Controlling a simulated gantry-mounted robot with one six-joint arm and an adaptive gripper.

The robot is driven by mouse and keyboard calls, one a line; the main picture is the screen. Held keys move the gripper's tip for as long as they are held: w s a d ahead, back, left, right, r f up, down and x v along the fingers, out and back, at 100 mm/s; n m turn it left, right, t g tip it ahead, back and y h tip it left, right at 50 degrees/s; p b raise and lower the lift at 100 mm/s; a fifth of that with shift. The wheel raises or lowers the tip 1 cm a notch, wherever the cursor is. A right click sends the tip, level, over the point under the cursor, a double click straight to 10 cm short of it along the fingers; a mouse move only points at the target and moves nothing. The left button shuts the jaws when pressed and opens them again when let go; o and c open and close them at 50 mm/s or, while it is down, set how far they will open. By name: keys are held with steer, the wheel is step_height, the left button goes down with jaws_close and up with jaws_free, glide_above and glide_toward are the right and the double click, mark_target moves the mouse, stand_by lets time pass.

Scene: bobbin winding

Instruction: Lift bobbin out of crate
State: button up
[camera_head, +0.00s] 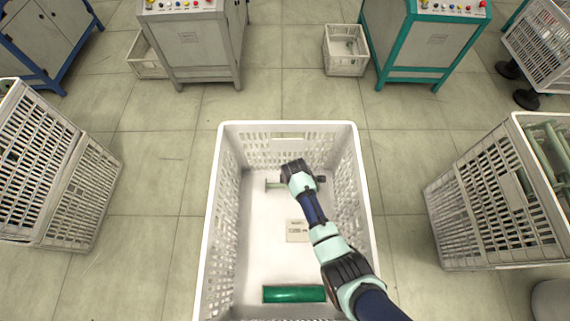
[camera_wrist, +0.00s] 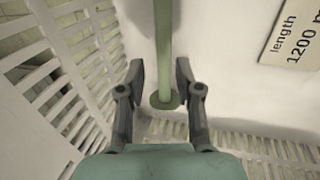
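A pale green bare bobbin lies on the floor of the white crate (camera_head: 216,230) near its far end. In the head view only its left end (camera_head: 273,185) shows clearly, because my arm hides much of the rest. In the wrist view the bobbin's thin rod (camera_wrist: 163,40) runs down to a round end flange (camera_wrist: 165,101). My gripper (camera_wrist: 160,70) is open, with one finger on each side of the rod and gaps showing. Its fingertips are hidden in the head view. A dark green wound bobbin (camera_head: 294,294) lies at the crate's near end.
A printed label (camera_head: 297,230) lies on the crate floor; it also shows in the wrist view (camera_wrist: 294,34). The slatted crate walls surround my gripper. More crates stand at left (camera_head: 50,170) and right (camera_head: 490,200). Machines (camera_head: 190,45) stand at the back. Tiled floor between is clear.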

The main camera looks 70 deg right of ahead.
steer(key=shift+s+d+f+b, duration=0.1)
steer(key=shift+d+f+b, duration=0.05)
steer(key=shift+f+b, duration=0.4)
steer(key=shift+s+d+f+b, duration=0.1)
steer(key=shift+f+b, duration=0.2)
steer(key=shift+f, duration=0.35)
steer(key=shift+w+f, duration=0.1)
steer(key=b+x, duration=0.4)
steer(key=x, duration=0.1)
steer(key=shift+a+f+b, duration=0.1)
steer(key=shift+f+b, duration=0.05)
steer(key=shift+b, duration=0.25)
steer(key=shift+c, duration=0.4)
jaws_close()
